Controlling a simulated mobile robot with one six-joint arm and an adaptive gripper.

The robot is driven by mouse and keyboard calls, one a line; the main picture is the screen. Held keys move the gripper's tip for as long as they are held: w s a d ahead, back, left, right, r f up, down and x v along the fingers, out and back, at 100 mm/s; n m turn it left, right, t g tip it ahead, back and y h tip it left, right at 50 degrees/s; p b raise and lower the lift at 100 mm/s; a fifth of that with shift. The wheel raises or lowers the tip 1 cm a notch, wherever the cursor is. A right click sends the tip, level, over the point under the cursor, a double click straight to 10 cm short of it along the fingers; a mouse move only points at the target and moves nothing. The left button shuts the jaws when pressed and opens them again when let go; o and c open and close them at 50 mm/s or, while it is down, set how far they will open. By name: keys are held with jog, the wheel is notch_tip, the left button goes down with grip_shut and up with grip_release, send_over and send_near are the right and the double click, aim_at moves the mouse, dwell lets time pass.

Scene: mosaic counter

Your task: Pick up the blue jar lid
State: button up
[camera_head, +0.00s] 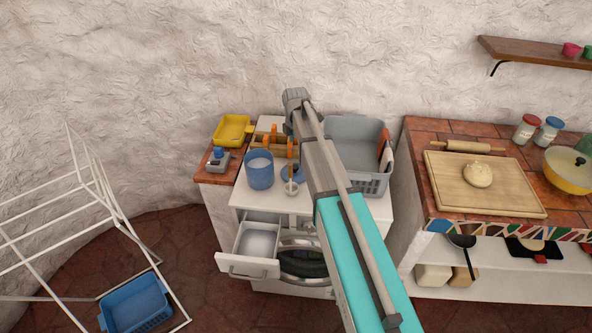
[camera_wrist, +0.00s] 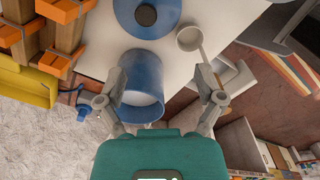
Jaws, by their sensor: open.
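The blue jar lid (camera_wrist: 140,24), a round disc with a dark knob, lies on the white counter top at the upper edge of the wrist view. In the head view the lid (camera_head: 286,178) is partly covered. An open blue jar (camera_head: 260,172) with pale contents stands left of it; the jar also shows in the wrist view (camera_wrist: 142,106). My gripper (camera_wrist: 160,82) is open and empty. Its fingers appear on either side of the jar in the picture, with the lid beyond the fingertips. My gripper cannot be made out in the head view.
A small white scoop (camera_wrist: 188,39) lies beside the lid. A grey basin (camera_head: 358,148) stands right. An open drawer (camera_head: 249,265) juts out below.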

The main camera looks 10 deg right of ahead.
aim_at(295, 166)
jog(key=shift+w+r+n, duration=0.2)
jog(key=shift+w+n, duration=0.3)
jog(key=shift+w, duration=0.1)
jog(key=shift+w+r+n, duration=0.2)
jog(key=shift+w+n, duration=0.3)
jog(key=shift+w, duration=0.05)
jog(key=shift+f, duration=0.15)
notch_tip(295, 166, down, 8)
jog(key=b, duration=0.8)
jog(key=shift+f, duration=0.2)
jog(key=shift+f, duration=0.15)
notch_tip(295, 166, down, 5)
jog(key=b, duration=0.5)
jog(key=shift+s, duration=0.1)
dwell(0.3)
grip_shut()
